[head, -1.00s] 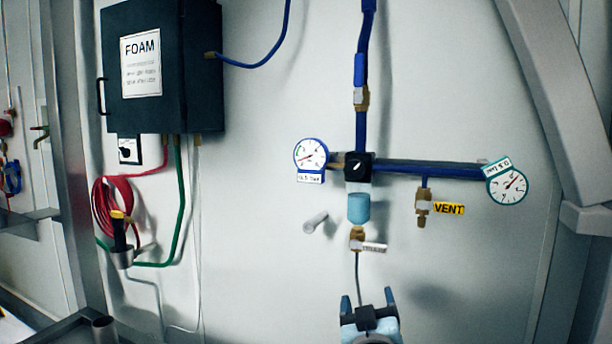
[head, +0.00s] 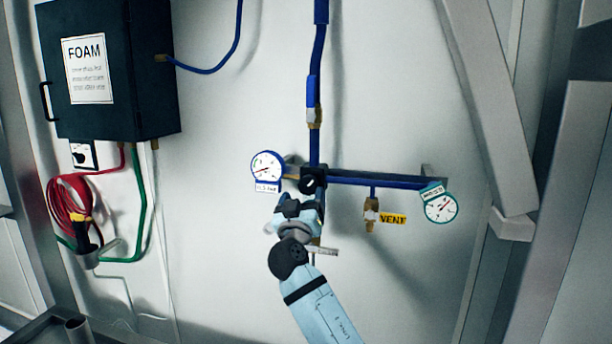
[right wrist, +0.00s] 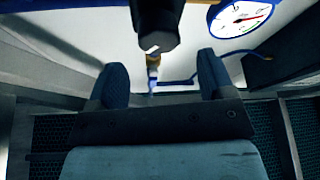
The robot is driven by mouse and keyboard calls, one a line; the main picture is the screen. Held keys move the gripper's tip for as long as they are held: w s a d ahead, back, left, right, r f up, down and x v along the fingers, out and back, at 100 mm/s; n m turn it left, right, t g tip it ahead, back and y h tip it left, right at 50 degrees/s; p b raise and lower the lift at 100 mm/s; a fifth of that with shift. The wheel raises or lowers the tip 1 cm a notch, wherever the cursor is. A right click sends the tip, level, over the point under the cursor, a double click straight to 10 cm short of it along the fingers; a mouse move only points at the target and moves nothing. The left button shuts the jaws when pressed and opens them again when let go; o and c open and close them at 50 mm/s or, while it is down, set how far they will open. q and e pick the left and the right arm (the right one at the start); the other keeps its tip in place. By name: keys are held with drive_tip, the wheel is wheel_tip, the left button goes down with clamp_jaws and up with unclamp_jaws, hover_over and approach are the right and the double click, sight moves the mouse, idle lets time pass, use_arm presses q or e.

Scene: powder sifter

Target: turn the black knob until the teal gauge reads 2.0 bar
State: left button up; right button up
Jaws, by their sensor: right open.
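The black knob (head: 313,180) sits on the blue pipe junction, with a white pointer mark on its face. The teal gauge (head: 440,206) hangs at the right end of the horizontal pipe; its red needle points up and right, and its scale is too small to read. My right gripper (head: 299,203) is open just below the knob, seen from behind. In the right wrist view the knob (right wrist: 157,25) lies ahead, beyond and between the open fingertips (right wrist: 160,75), with no contact visible. My left gripper is not in view.
A blue-rimmed gauge (head: 267,168) is left of the knob and also shows in the right wrist view (right wrist: 240,16). A brass valve (head: 371,211) with a yellow VENT tag (head: 393,219) hangs from the pipe. The FOAM box (head: 110,75) and red hose (head: 70,207) are left.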

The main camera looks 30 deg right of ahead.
sight(306, 185)
drive_tip(key=p+x, duration=0.1)
drive_tip(key=x, duration=0.4)
drive_tip(key=shift+w+d+p, duration=0.15)
drive_tip(key=shift+w+p, duration=0.05)
drive_tip(key=shift+p, duration=0.1)
drive_tip(key=c, duration=0.9)
